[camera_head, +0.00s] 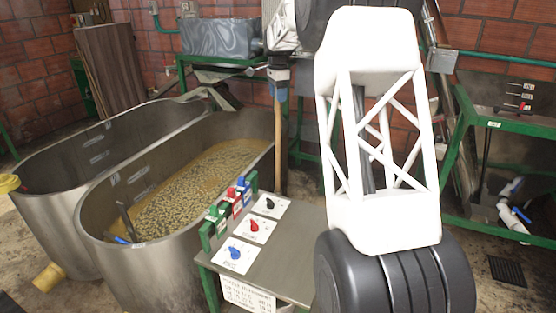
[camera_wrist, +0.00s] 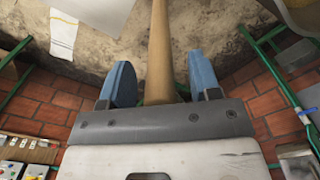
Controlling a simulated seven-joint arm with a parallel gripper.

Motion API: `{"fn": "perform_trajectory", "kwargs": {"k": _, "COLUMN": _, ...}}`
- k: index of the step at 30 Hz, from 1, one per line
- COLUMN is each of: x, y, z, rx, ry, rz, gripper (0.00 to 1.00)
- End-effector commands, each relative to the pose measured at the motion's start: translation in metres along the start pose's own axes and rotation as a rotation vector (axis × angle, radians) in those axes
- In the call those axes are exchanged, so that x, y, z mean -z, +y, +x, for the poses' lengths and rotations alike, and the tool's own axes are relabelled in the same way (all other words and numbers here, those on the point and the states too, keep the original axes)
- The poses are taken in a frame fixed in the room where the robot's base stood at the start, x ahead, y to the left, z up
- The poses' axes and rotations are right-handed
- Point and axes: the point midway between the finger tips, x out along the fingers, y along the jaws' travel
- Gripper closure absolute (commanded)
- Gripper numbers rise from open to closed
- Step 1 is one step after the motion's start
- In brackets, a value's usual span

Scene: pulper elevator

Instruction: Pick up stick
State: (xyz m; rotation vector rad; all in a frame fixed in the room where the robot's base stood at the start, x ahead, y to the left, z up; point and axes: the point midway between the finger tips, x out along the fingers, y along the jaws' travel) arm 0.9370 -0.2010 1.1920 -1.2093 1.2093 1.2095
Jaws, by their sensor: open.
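The stick (camera_head: 278,145) is a long brown wooden pole standing about upright beside the grey table's back edge in the head view. My gripper (camera_head: 279,88) is at its upper part, pointing down, and hides the stick's top. In the wrist view, the stick (camera_wrist: 160,35) runs between the two blue fingers of my gripper (camera_wrist: 160,62). The fingers are open, with a visible gap on each side of the stick. The stick's far end is out of the wrist view.
A green-framed table (camera_head: 285,255) with coloured switches stands in front of the stick. A metal tank (camera_head: 150,270) of beans is at left. A green bench (camera_head: 505,125) is at right. My white arm link covers much of the middle right.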

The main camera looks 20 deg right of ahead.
Motion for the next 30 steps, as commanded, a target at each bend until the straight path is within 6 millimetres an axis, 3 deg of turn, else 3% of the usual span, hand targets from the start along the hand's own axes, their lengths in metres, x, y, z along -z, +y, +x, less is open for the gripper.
{"fn": "perform_trajectory", "kwargs": {"k": 2, "x": 0.0, "y": 0.0, "z": 0.0, "rx": 0.0, "ry": 0.0, "rz": 0.0, "gripper": 0.48}}
{"fn": "perform_trajectory", "kwargs": {"k": 12, "x": 0.0, "y": 0.0, "z": 0.0, "rx": 0.0, "ry": 0.0, "rz": 0.0, "gripper": 1.0}}
{"fn": "perform_trajectory", "kwargs": {"k": 24, "x": 0.0, "y": 0.0, "z": -0.002, "rx": 0.001, "ry": 0.0, "rz": 0.0, "gripper": 1.0}}
{"fn": "perform_trajectory", "kwargs": {"k": 30, "x": 0.0, "y": 0.0, "z": -0.011, "rx": 0.002, "ry": 0.0, "rz": 0.0, "gripper": 1.0}}
